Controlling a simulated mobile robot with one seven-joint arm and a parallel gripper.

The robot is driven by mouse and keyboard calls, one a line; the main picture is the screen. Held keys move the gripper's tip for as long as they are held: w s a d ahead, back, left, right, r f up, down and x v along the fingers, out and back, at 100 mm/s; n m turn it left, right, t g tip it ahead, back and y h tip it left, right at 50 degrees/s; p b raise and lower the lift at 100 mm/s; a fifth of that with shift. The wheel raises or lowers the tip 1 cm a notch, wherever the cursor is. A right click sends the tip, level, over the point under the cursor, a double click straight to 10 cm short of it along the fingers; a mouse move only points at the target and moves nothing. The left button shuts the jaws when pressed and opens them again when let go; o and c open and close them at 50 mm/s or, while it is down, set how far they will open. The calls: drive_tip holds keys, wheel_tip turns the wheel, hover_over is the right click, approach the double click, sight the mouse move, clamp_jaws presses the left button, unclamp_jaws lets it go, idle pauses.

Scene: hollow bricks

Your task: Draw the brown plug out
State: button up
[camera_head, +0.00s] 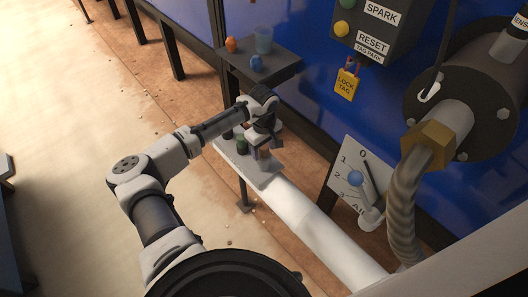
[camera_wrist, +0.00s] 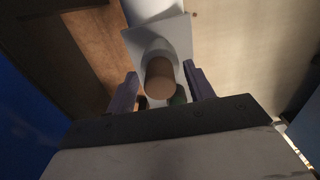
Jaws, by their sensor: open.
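The brown plug (camera_wrist: 160,80) shows in the wrist view as a short cylinder with a flat tan end facing the camera. It stands out from a pale plate (camera_wrist: 178,40). In the wrist view one finger is on each side of the plug, with a gap visible on both sides. In the head view the plug is mostly hidden by the gripper, and its seat cannot be made out.
A green piece (camera_head: 242,146) stands on the ledge just left of my gripper. A dark shelf (camera_head: 270,68) behind holds an orange piece (camera_head: 231,44), a blue piece (camera_head: 256,63) and a clear cup (camera_head: 263,40). A white pipe (camera_head: 295,205) and dial plate (camera_head: 350,182) are on the right.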

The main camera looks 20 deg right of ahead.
drive_tip(key=shift+p, duration=0.45)
idle(0.3)
drive_tip(key=c, duration=1)
drive_tip(key=shift+r, duration=0.25)
drive_tip(key=shift+r+p, duration=0.4)
drive_tip(key=shift+p, duration=0.25)
drive_tip(key=shift+r+p, duration=0.7)
drive_tip(key=shift+p, duration=0.05)
drive_tip(key=shift+r+p, duration=0.7)
drive_tip(key=shift+p, duration=0.05)
